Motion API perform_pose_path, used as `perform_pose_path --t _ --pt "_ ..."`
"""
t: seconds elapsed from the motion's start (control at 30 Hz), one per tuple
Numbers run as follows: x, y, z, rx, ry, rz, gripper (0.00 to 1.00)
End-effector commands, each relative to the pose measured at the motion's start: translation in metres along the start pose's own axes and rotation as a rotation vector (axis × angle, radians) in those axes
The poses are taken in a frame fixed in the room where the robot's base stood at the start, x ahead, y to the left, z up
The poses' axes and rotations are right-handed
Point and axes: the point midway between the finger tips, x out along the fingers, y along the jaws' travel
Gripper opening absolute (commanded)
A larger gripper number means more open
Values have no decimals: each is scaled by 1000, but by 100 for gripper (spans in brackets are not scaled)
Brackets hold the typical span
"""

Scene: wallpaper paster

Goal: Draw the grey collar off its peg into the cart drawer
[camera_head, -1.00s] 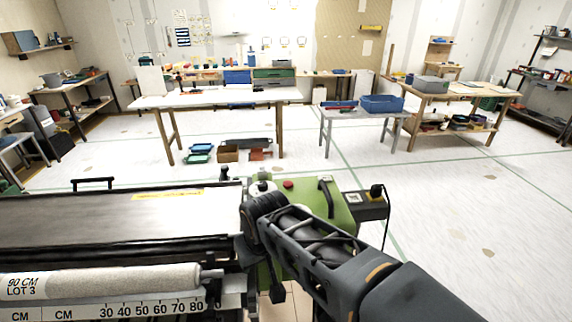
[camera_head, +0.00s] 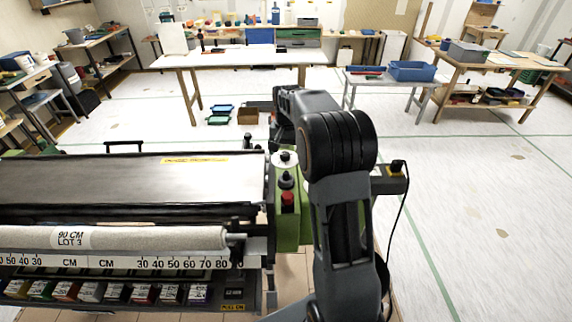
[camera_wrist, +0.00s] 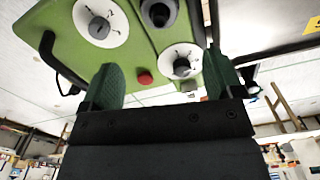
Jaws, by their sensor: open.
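In the wrist view my gripper (camera_wrist: 163,82) is open and empty, its two dark green fingers apart before the green machine panel (camera_wrist: 135,50). A dark grey round piece (camera_wrist: 158,12) stands on the panel between two white dials, beyond the fingertips; it may be the grey collar on its peg, but I cannot tell for sure. In the head view a similar dark piece (camera_head: 286,180) stands between a white dial and a red knob. A drawer-like tray (camera_head: 232,307) with a yellow label and rows of small coloured boxes shows at lower left. My arm hides the gripper in the head view.
The paster's long bed (camera_head: 90,182) and a white roll (camera_head: 120,238) lie left of the panel. A black box (camera_head: 390,180) with a hanging cable juts out at right. Worktables stand farther back, with open floor (camera_head: 470,200) at right.

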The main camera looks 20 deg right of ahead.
Motion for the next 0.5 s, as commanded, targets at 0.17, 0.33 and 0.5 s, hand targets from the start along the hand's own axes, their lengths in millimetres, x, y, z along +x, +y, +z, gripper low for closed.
perform_pose_path --t 0.17,0.33,0.5 --pt "32 0 1 -1 -4 2 86" --pt "64 -1 2 -2 -5 2 86" --pt "90 -1 1 -3 -3 1 86"
